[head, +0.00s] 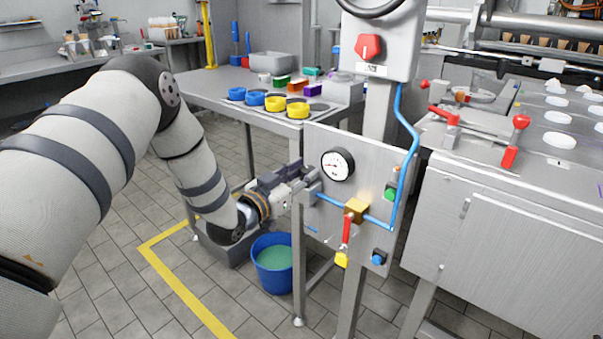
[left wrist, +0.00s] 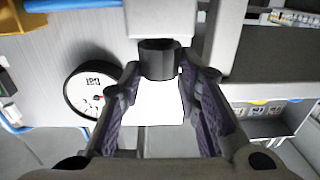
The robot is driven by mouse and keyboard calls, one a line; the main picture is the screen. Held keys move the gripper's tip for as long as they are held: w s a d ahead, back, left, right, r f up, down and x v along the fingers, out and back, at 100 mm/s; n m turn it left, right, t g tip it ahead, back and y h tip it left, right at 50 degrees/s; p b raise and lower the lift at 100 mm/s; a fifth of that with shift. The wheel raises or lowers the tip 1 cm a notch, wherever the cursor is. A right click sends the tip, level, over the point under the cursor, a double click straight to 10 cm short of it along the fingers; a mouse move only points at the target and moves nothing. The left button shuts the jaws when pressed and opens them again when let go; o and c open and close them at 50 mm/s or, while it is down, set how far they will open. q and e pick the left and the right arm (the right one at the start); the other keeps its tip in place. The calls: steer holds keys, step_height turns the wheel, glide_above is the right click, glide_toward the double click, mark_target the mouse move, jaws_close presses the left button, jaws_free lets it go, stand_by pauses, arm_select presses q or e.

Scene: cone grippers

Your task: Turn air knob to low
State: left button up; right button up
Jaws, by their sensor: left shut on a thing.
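The air knob (left wrist: 157,60) shows in the left wrist view as a dark, ridged cylinder under a grey body. My left gripper (left wrist: 160,78) has one finger on each side of it and is shut on it. In the head view my left gripper (head: 303,184) reaches the left edge of the grey panel (head: 375,165), and its fingers hide the knob. The round white gauge (head: 338,164) is just right of the gripper; it also shows in the left wrist view (left wrist: 91,92). Its reading is too small to tell. My right gripper is out of view.
Below the gripper a blue bucket (head: 272,262) stands on the floor. The panel carries a blue pipe (head: 402,150), a brass block (head: 356,208) and a red lever (head: 346,230). A red rotary switch (head: 368,47) is above. A table with blue and yellow rings (head: 275,103) stands behind.

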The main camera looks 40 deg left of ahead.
arm_select(q)
steer(key=n+y, duration=0.2)
steer(key=y, duration=0.1)
steer(key=d+n+g+y+p, duration=0.1)
steer(key=n+y, duration=0.1)
steer(key=y, duration=0.1)
steer(key=shift+w+y, duration=0.1)
steer(key=shift+y, duration=0.3)
steer(key=shift+w+d+f+n+g+y, duration=0.15)
steer(key=shift+n+g+y, duration=0.65)
steer(key=shift+n+y, duration=0.45)
steer(key=shift+d+r+n+g+y, duration=0.15)
steer(key=shift+n+g+y, duration=0.75)
steer(key=shift+y, duration=0.55)
steer(key=o, duration=1.2)
steer(key=v, duration=0.8)
steer(key=shift+f, duration=0.1)
